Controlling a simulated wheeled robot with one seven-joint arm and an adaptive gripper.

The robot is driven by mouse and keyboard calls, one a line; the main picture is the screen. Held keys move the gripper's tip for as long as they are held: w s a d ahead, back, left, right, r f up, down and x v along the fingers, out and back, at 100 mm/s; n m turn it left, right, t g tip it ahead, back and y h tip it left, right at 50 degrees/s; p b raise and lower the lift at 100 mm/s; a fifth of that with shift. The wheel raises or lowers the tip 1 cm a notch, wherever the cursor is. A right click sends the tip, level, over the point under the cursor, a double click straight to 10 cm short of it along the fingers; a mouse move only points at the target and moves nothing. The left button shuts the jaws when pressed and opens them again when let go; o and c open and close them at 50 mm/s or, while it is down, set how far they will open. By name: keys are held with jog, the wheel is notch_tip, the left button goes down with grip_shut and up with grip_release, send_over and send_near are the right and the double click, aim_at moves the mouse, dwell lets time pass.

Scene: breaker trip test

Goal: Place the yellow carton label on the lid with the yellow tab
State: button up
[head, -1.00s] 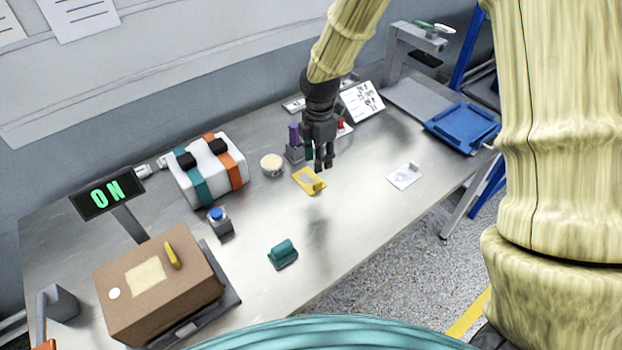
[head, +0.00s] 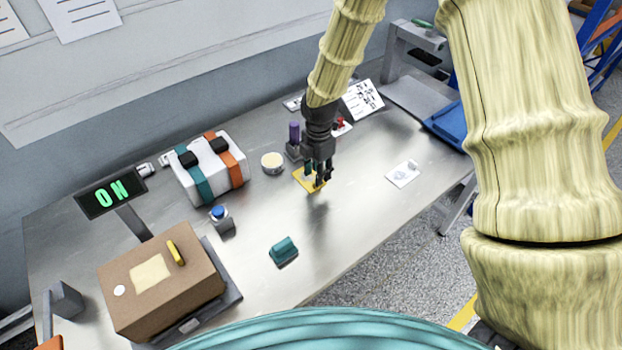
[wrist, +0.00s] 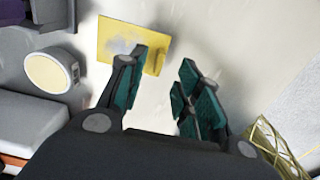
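The yellow carton label (head: 304,178) lies flat on the table, and in the wrist view it shows as a yellow square (wrist: 118,35) with a grey patch and a raised grip at its right side. My gripper (head: 320,183) is low over the label's right edge. In the wrist view my gripper (wrist: 160,88) has its fingers apart with nothing between them; the left finger overlaps the label in the picture. Whether it touches the label I cannot tell. The brown carton (head: 150,310) stands at the front left, with a yellow tab (head: 176,252) and a pale patch (head: 150,271) on its lid.
A teal block (head: 284,251) and a white label (head: 403,174) lie on the table. A blue button (head: 218,212), a round tub (head: 272,163) and a strapped white case (head: 226,158) stand nearby.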

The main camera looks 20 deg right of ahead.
aim_at(308, 182)
jog(key=shift+w+f+p, duration=0.1)
jog(key=shift+f+p, duration=0.75)
jog(key=shift+f, duration=1.5)
jog(key=shift+c, duration=0.4)
grip_shut()
